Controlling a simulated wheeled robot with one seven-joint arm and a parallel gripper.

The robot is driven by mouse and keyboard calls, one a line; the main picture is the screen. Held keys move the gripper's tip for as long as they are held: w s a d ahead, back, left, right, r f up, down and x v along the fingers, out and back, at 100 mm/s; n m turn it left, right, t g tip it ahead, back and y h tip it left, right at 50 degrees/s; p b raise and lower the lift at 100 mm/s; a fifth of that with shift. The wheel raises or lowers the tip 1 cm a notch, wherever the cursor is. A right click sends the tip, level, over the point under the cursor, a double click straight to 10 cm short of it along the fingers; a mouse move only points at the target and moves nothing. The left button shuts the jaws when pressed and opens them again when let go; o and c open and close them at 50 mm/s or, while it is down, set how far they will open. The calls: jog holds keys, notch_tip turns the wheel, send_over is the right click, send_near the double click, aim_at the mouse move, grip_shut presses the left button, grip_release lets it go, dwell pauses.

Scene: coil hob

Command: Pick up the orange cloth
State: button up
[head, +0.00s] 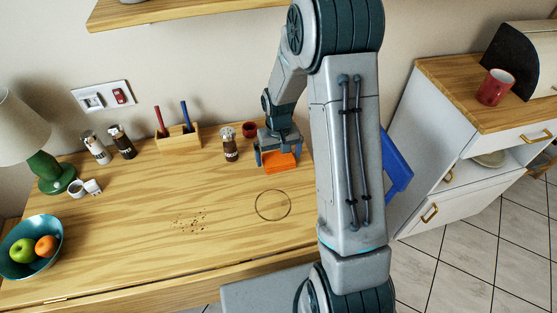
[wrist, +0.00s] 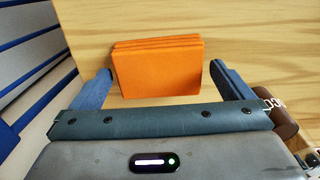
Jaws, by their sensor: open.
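The orange cloth (head: 279,163) looks like a folded, layered block and lies on the wooden table near its back right part. In the wrist view the orange cloth (wrist: 158,68) sits between my two blue fingers. My gripper (head: 277,156) is right at the cloth, and in the wrist view my gripper (wrist: 165,85) is open with a finger on each side. Small gaps show between the cloth and the fingers. Part of the cloth is hidden under my gripper in the head view.
A dark ring mark (head: 273,190) and scattered crumbs (head: 190,222) lie on the table. A teal fruit bowl (head: 58,228) stands at the left. The table's front middle is clear.

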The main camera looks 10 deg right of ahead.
aim_at(280, 157)
jog(key=shift+f, duration=0.2)
jog(key=c, duration=0.8)
jog(key=shift+r, duration=0.5)
jog(key=r, duration=0.3)
jog(key=shift+w+d+r, duration=0.1)
jog(key=shift+d+r, duration=0.2)
jog(key=d+r, duration=0.2)
jog(key=d, duration=0.1)
jog(key=w+d+r, duration=0.1)
jog(key=d+r, duration=0.1)
jog(key=d, duration=0.2)
jog(key=d+r, duration=0.2)
jog(key=d, duration=0.2)
jog(key=shift+w+r+b, duration=0.25)
jog(key=shift+w+b, duration=0.05)
jog(key=shift+b, duration=0.05)
